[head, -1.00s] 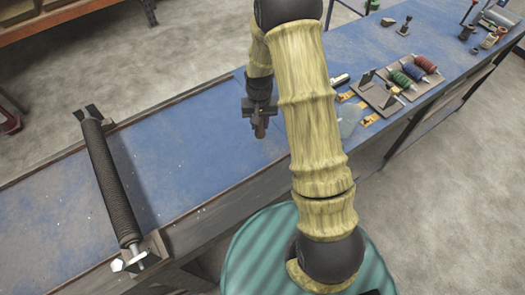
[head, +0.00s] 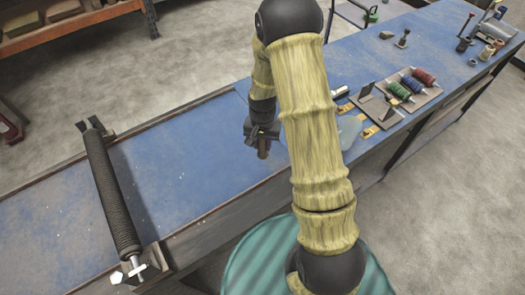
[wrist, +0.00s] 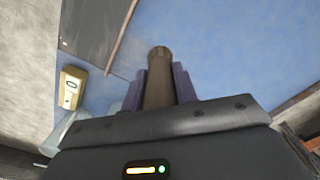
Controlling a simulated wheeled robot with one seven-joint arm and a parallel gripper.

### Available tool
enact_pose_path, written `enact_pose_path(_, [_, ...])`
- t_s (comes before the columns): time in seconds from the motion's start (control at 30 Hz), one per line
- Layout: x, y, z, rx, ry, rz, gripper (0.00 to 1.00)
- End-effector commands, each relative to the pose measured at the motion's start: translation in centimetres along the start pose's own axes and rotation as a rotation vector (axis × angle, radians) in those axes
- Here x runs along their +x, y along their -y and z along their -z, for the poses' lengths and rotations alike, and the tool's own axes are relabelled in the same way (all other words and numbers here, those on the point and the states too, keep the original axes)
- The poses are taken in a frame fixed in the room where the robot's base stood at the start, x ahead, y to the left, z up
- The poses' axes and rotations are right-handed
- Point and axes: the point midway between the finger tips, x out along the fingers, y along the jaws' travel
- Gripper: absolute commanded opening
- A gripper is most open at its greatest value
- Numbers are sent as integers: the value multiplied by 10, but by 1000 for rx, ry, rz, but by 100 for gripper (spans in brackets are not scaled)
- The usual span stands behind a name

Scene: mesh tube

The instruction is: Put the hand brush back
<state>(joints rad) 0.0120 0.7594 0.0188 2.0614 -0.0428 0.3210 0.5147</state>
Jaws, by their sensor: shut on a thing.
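My gripper (head: 263,146) is above the blue bench top, left of my arm's thick links in the head view. It is shut on a brown rounded handle, which I take to be the hand brush (head: 263,151). In the wrist view the brown handle (wrist: 158,80) stands between the two purple fingers (wrist: 159,88). Its bristles are not visible in either view; the gripper body hides the rest of it.
A dark mesh roller (head: 111,195) lies across the left of the blue bench (head: 190,140). Right of my arm are a tray of coloured spools (head: 410,90), yellow pieces (head: 370,131) and a translucent sheet (head: 349,130). Small tools stand farther right. The bench between roller and gripper is clear.

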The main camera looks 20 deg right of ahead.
Motion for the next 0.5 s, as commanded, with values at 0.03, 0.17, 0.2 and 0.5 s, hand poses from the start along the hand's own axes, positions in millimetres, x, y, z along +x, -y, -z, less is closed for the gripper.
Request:
enact_pose_path(0.03, [4, 0, 0, 0, 1, 0, 2])
enact_pose_path(0.17, [10, 0, 1, -1, -1, 1, 2])
enact_pose_path(0.2, [11, 0, 1, -1, -2, 1, 2])
enact_pose_path(0.5, [14, 0, 1, -1, -1, 0, 2])
